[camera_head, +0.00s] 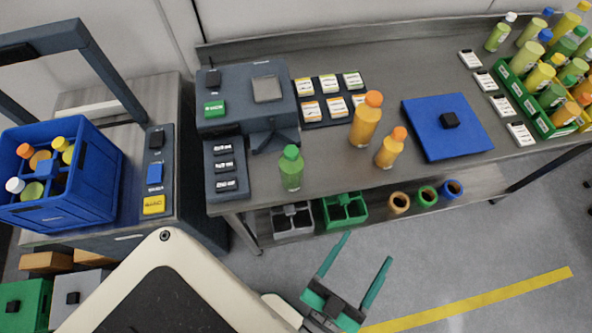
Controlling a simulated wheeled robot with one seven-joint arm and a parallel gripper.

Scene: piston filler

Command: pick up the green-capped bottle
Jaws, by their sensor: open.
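A green-capped bottle (291,170) with green contents stands upright on the grey table near its front edge, beside the dark filler machine. More green-capped bottles, such as one (553,95) at the far right, stand in and around the crates there. My gripper (361,249) is at the bottom centre, over the floor in front of the table. Its two teal fingers are spread apart with nothing between them. It is below and to the right of the near green-capped bottle in the picture, apart from it.
Two orange-capped bottles (366,120) (391,148) stand right of the green-capped one. A blue board (470,140) lies further right. The filler machine (247,95) is on the left. A blue crate (95,190) holds several bottles. Small crates (345,208) and rings (427,195) sit on the lower shelf.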

